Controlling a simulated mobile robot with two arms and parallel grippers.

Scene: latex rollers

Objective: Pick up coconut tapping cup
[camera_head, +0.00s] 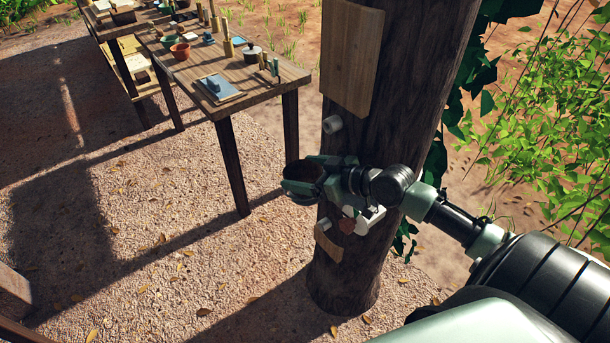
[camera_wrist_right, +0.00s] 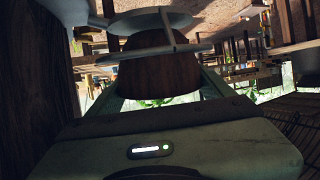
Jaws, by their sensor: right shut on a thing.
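The coconut tapping cup (camera_head: 303,171) is a dark brown, round cup beside the left side of the tree trunk (camera_head: 345,250), above the ground. My right gripper (camera_head: 312,182) reaches in from the right across the trunk and is shut on the cup, with its green fingers around it. In the right wrist view the brown cup (camera_wrist_right: 160,75) sits between the fingers, with pale grey strips crossing in front of it. The fingers hide part of the cup, and I cannot tell whether it touches the trunk. My left gripper is not in view.
A wooden table (camera_head: 262,88) with bowls, a pot and tools stands back left. Leafy plants (camera_head: 545,120) grow right. Open gravel lies left.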

